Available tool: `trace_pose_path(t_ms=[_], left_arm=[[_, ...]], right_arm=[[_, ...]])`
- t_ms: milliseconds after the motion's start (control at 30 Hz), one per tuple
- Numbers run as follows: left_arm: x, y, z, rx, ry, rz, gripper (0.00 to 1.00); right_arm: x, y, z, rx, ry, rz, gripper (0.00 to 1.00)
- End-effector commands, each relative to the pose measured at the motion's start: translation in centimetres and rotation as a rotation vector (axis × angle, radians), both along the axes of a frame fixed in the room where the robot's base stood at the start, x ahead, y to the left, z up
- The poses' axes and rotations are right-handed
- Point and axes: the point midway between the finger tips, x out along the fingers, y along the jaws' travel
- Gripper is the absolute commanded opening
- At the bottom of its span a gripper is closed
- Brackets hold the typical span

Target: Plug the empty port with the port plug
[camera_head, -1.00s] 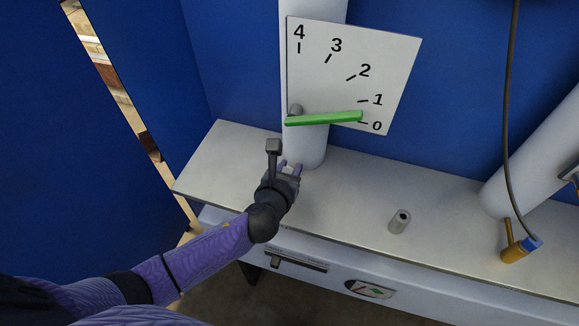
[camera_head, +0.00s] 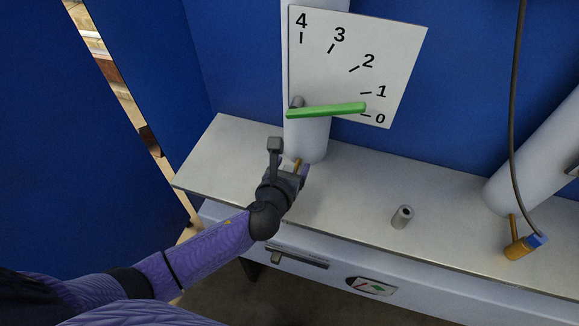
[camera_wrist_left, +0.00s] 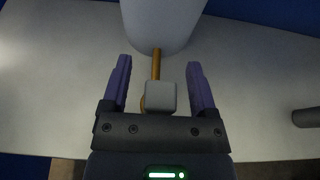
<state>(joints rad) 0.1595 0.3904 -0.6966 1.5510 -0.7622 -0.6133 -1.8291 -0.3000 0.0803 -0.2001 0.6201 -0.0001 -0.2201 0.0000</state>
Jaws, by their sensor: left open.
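My left gripper (camera_head: 299,170) is open at the foot of the left white column (camera_head: 306,142). In the left wrist view its two purple fingers (camera_wrist_left: 158,82) stand apart, on either side of a brass pipe (camera_wrist_left: 156,63) coming from the column. A grey square block (camera_wrist_left: 160,96) sits at the pipe's near end, with a sliver of brass beside it; whether this is the empty port is unclear. A short grey cylinder with a dark hole (camera_head: 402,217), possibly the port plug, stands on the bench to the right; it also shows in the left wrist view (camera_wrist_left: 305,117). My right gripper is out of view.
A numbered board (camera_head: 355,60) with a green pointer (camera_head: 327,110) hangs above the gripper. At the right, a brass fitting with a blue end (camera_head: 522,247) carries a dark cable (camera_head: 514,120). The white bench (camera_head: 350,190) is clear between gripper and cylinder.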

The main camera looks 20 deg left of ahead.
Motion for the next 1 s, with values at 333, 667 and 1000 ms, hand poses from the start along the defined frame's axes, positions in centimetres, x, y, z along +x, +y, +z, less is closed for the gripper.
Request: trace_pose_path(t_ms=[333, 667, 1000], left_arm=[[-6.2, 0.2, 2.3, 0.0, 0.003, -0.002, 0.76], [-9.3, 0.3, 3.4, 0.0, 0.001, 0.0, 0.76], [-9.2, 0.3, 3.4, 0.0, 0.0, 0.0, 0.76]], right_arm=[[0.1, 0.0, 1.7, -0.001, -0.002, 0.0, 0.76], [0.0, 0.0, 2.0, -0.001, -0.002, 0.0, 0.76], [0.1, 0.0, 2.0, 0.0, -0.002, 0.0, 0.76]])
